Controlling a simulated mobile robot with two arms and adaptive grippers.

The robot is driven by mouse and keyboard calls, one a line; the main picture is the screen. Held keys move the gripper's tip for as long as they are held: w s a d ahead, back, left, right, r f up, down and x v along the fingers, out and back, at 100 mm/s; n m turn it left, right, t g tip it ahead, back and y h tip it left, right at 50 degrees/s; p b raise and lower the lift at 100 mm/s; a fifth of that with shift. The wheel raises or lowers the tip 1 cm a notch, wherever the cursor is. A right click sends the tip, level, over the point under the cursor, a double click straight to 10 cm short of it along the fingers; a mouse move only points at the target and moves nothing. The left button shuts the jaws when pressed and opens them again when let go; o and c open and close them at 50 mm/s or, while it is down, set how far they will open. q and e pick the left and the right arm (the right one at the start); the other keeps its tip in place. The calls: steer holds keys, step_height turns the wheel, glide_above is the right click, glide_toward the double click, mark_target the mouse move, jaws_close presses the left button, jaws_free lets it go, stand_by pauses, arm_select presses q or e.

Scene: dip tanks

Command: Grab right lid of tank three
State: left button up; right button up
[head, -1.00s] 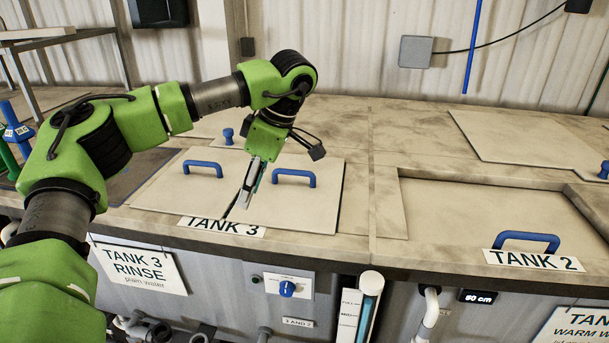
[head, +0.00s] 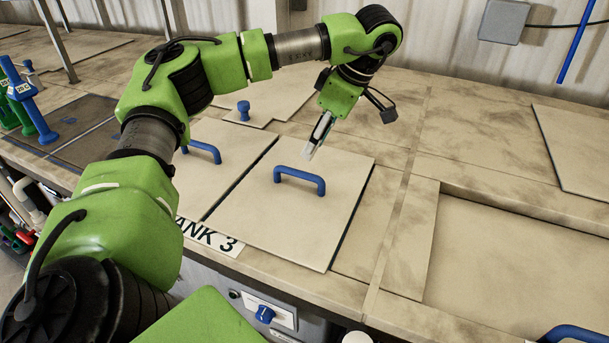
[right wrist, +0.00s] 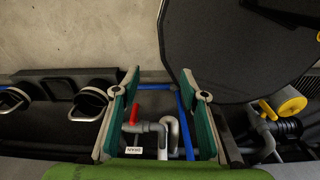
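The right lid of tank three (head: 300,225) is a flat beige panel with a blue arched handle (head: 299,175). It lies flat on the tank top in the head view. The left lid (head: 196,185) lies beside it, with its own blue handle (head: 203,148) partly behind my arm. My left gripper (head: 310,154) points down just behind the right lid's handle, apart from it as far as I can see. Its fingers show nearly edge-on, so their gap is unclear. My right gripper (right wrist: 160,85) is open and empty in the right wrist view.
The TANK 3 label (head: 208,238) is at the front edge. A blue knob (head: 243,110) stands on a panel behind the lids. A recessed tank cover (head: 500,260) with a blue handle is at right. Pipes and a red valve (right wrist: 134,115) show in the right wrist view.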

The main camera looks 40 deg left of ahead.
mark_target(300, 171)
arm_select(q)
steer(key=x, duration=0.3)
steer(key=shift+s+a+f, duration=0.1)
steer(key=shift+s+f, duration=0.05)
steer(key=shift+f, duration=0.05)
steer(key=x, duration=0.2)
steer(key=shift+w+a+f+b, duration=0.1)
steer(key=shift+w+f+b, duration=0.15)
steer(key=shift+f+b, duration=0.15)
steer(key=shift+f, duration=0.1)
steer(key=shift+s+a+f, duration=0.15)
steer(key=shift+a+f, duration=0.05)
steer(key=shift+f, duration=0.2)
steer(key=p+x, duration=0.1)
steer(key=x, duration=0.3)
steer(key=shift+a+r, duration=0.1)
steer(key=shift+f, duration=0.2)
jaws_close()
arm_select(e)
steer(key=shift+w+a+r, duration=0.25)
steer(key=shift+w+a, duration=0.05)
steer(key=shift+w, duration=0.35)
arm_select(q)
steer(key=shift+r, duration=0.1)
